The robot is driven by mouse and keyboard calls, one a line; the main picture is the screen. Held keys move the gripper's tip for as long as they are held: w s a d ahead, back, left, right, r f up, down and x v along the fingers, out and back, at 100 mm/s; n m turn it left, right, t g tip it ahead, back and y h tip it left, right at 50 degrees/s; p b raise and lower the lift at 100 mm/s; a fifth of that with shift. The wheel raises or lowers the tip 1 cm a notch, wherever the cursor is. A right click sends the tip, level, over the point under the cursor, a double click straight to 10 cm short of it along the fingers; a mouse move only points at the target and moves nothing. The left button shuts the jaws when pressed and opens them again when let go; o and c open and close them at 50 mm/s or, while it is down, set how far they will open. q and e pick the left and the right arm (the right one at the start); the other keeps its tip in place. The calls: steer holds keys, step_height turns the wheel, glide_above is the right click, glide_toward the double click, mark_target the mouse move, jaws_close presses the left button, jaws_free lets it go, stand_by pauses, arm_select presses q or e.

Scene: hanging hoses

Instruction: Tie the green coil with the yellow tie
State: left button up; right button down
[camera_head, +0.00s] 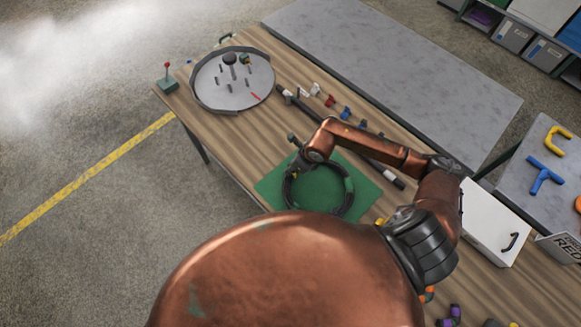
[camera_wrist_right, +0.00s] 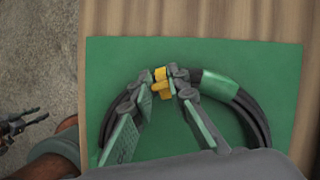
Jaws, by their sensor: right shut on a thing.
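The green coil is a dark hose ring with a green band (camera_head: 349,186), lying flat on a green mat (camera_head: 366,196). It also shows in the right wrist view (camera_wrist_right: 243,103). My right gripper (camera_head: 297,166) is at the coil's left side. In the right wrist view its fingers (camera_wrist_right: 169,80) are closed on the yellow tie (camera_wrist_right: 159,84), at the hose. Whether the tie goes all round the hose is hidden by the fingers. My left gripper (camera_wrist_right: 28,120) shows at the left edge of the right wrist view, away from the coil, with its fingers slightly apart.
A round grey tray with pegs (camera_head: 207,95) stands at the table's far left, near a red-knobbed joystick (camera_head: 168,76). A dark bar (camera_head: 381,174) and several small coloured parts (camera_head: 330,101) lie behind the coil. A white box (camera_head: 490,222) stands at right.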

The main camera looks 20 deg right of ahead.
steer(key=shift+f+b, duration=0.4)
steer(key=shift+f, duration=0.1)
stand_by(0.3)
steer(key=c, duration=1.8)
jaws_free()
steer(key=shift+r, duration=0.1)
steer(key=v, duration=1.2)
